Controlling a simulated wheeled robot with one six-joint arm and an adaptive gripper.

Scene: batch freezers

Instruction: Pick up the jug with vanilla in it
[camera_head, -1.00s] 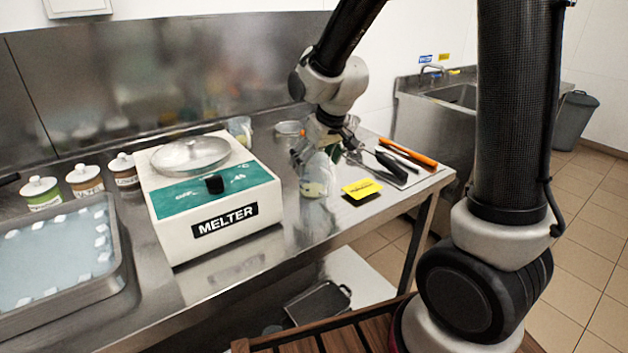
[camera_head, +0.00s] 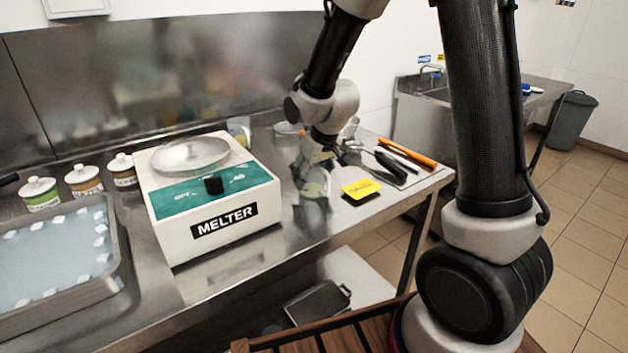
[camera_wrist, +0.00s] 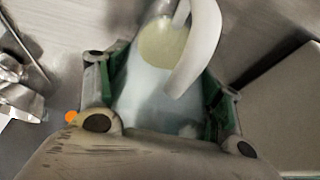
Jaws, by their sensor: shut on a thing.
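A clear jug (camera_head: 312,188) with pale yellow contents stands on the steel counter, right of the melter, behind a yellow label (camera_head: 361,189) whose text I cannot read. My gripper (camera_head: 316,160) is down at the jug and hides its upper part. In the wrist view the jug (camera_wrist: 150,103) sits between the green-padded fingers of my gripper (camera_wrist: 165,88), which is shut on it. Its curved pale handle (camera_wrist: 203,45) and the yellow contents (camera_wrist: 163,42) show there. I cannot tell whether its base touches the counter.
The white melter (camera_head: 210,205) stands left of the jug. Black tools (camera_head: 390,166) and an orange-handled tool (camera_head: 413,153) lie to the right near the counter end. A clear container (camera_head: 239,130) stands behind the melter. A tray (camera_head: 120,250) and several small pots are at left.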

